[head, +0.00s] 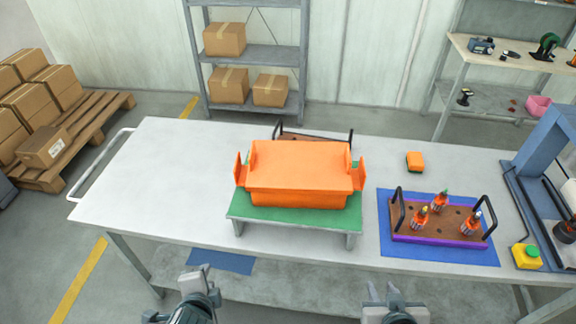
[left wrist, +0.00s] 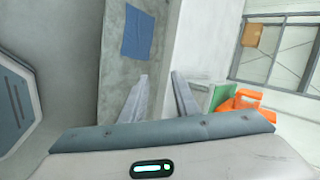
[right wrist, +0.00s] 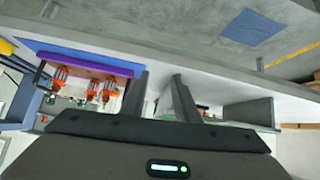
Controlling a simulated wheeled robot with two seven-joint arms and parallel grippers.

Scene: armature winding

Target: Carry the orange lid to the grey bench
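The orange lid (head: 300,166), a large flat-topped piece with upright tabs at both ends, rests on a green mat (head: 240,213) on a low grey stand (head: 349,241) in the middle of the grey table. Part of the lid also shows in the left wrist view (left wrist: 240,103). My left gripper (head: 212,278) is open and empty in front of the table, left of the lid. It also shows in the left wrist view (left wrist: 160,98). My right gripper (head: 385,288) is open and empty in front of the table, right of the lid, and shows in the right wrist view (right wrist: 160,95).
A brown tray (head: 430,222) with black handles and several orange-and-metal parts sits on a blue mat (head: 480,256) to the right. Another handled tray (head: 290,137) is partly hidden behind the lid. A small orange block (head: 415,161) lies behind right. The table's left part is clear.

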